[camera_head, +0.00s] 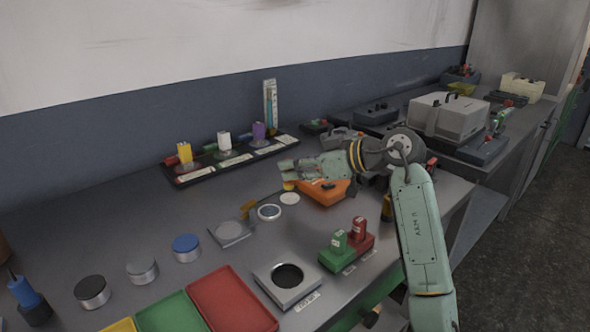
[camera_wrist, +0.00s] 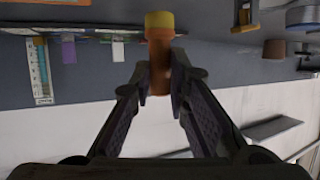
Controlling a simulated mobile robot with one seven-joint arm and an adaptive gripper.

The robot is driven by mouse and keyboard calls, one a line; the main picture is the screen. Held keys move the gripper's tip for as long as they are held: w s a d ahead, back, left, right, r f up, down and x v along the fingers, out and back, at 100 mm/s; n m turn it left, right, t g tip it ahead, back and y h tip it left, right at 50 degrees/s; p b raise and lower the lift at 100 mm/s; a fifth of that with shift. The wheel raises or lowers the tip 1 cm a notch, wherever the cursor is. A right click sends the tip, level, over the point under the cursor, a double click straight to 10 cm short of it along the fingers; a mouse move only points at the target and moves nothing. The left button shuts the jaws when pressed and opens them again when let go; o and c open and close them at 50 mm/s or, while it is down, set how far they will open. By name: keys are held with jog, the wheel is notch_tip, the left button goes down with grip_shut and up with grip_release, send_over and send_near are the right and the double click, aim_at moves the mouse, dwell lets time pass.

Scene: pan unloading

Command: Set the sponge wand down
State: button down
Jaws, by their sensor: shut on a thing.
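My gripper (camera_head: 284,168) reaches left over the bench, its fingers level. In the wrist view my gripper (camera_wrist: 160,88) is shut on the sponge wand (camera_wrist: 160,52), which has an orange-brown handle and a yellow end. That view is upside down, so the yellow end points down.
An orange block (camera_head: 322,193) lies under my wrist. A black rack (camera_head: 232,158) with yellow, white and purple items stands behind. A ringed dish (camera_head: 269,212), a square plate (camera_head: 231,232), a holed steel block (camera_head: 288,283) and a red tray (camera_head: 232,302) lie in front.

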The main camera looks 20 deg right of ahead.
jog(key=shift+w+d, duration=0.35)
jog(key=shift+w, duration=0.5)
jog(key=shift+f+p, duration=0.7)
jog(key=shift+f, duration=1.15)
jog(key=shift+f, duration=0.15)
jog(key=c, duration=1.5)
grip_release()
jog(key=shift+c, duration=0.2)
jog(key=shift+s+d+r, duration=0.1)
jog(key=shift+d+r, duration=0.1)
jog(key=b+v, duration=0.2)
jog(key=v, duration=0.9)
jog(key=shift+s+r+b, duration=0.2)
jog(key=shift+s+b, duration=0.05)
jog(key=shift+b, duration=0.05)
jog(key=shift+d, duration=0.15)
